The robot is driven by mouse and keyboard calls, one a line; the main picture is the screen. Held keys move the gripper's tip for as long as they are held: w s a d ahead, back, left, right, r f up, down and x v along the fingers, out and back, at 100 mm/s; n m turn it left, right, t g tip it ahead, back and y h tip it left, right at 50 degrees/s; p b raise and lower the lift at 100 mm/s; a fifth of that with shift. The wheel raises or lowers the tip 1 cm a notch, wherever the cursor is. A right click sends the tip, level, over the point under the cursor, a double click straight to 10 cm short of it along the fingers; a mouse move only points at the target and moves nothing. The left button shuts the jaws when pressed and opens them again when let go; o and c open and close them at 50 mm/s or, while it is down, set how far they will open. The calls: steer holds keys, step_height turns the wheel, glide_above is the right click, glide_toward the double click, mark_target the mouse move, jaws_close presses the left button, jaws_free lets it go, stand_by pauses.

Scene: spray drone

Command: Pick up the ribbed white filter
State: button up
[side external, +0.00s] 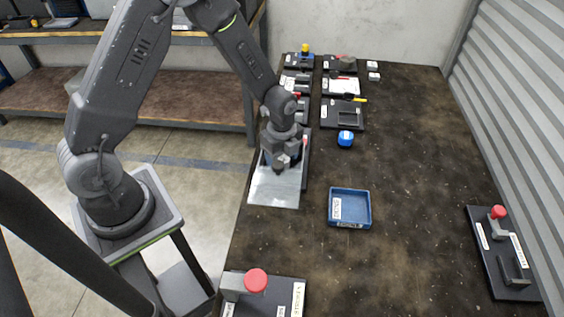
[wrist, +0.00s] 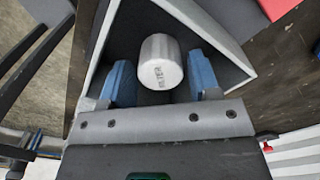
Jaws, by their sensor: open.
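Ribs cannot be made out at this size. Around it are a dark floor and light grey walls or edges (wrist: 218,38). In the side view my gripper (side external: 277,165) points down over a pale grey panel or tray (side external: 275,191) at the table's left edge. The filter is hidden there by my gripper.
A blue tray (side external: 349,222) and a blue round item (side external: 345,138) sit to the right. Dark fixture boards (side external: 343,118) line the back. A board with a red knob (side external: 256,280) is at the front, another (side external: 498,212) at far right. The table's middle right is clear.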

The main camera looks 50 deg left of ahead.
steer(key=shift+f, duration=0.75)
steer(key=shift+c, duration=0.3)
steer(key=c, duration=0.7)
steer(key=shift+r, duration=0.1)
